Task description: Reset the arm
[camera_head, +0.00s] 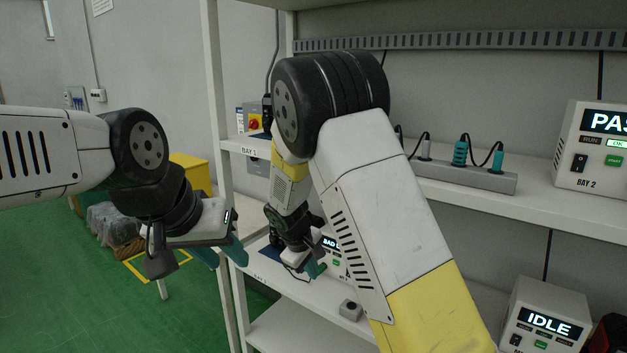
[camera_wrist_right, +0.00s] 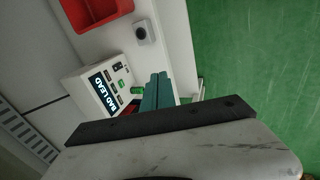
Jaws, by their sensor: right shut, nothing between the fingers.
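My right arm reaches across the middle of the head view, bent down toward the lower shelf. My right gripper (camera_head: 316,268) is at its end, partly hidden by the arm, in front of a white tester (camera_head: 333,262) whose screen starts "BAD". In the right wrist view the teal fingers of this gripper (camera_wrist_right: 157,88) are together and empty, beside the tester (camera_wrist_right: 88,108) reading "BAD LEAD". My left arm comes in from the left; its gripper (camera_head: 222,256) hangs over the green floor, with its teal fingers apart and nothing seen between them.
A white rack post (camera_head: 213,90) stands between my arms. The upper shelf holds a power strip (camera_head: 465,175) with plugs and a tester (camera_head: 590,150) marked Bay 2. Below are an "IDLE" tester (camera_head: 545,325) and a grey button box (camera_head: 350,310). A red bin (camera_wrist_right: 95,10) shows in the wrist view.

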